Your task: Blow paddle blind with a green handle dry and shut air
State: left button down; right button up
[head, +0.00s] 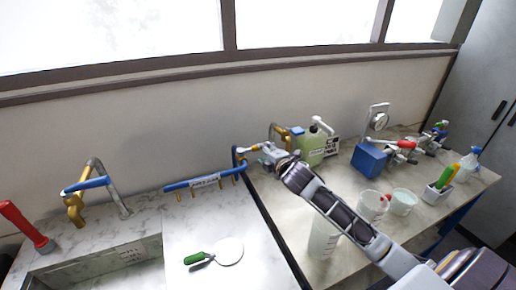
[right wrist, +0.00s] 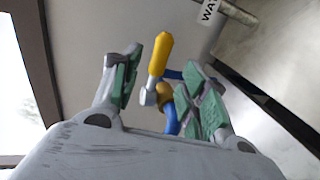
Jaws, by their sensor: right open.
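The paddle blind (head: 229,251), a flat pale disc with a green handle (head: 194,258), lies on the marble counter right of the sink. Whether it is wet cannot be told. A small valve with a yellow handle (right wrist: 159,54) and a blue pipe (right wrist: 171,116) shows in the right wrist view. In the head view the yellow handle (head: 256,147) is small, beside my right gripper (head: 267,156). In the right wrist view my right gripper (right wrist: 162,82) is open, with the yellow handle between its green-padded fingers, not gripped. My left gripper is out of view.
A blue pipe rail (head: 190,184) with several small outlets runs along the wall. A sink (head: 95,267) with a brass tap is at left. Counter around the paddle is clear.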

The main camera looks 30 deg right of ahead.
aim_at(254, 149)
jog(key=shift+p+x, duration=0.45)
jog(key=shift+x, duration=3.3)
jog(key=shift+c, duration=0.4)
grip_shut()
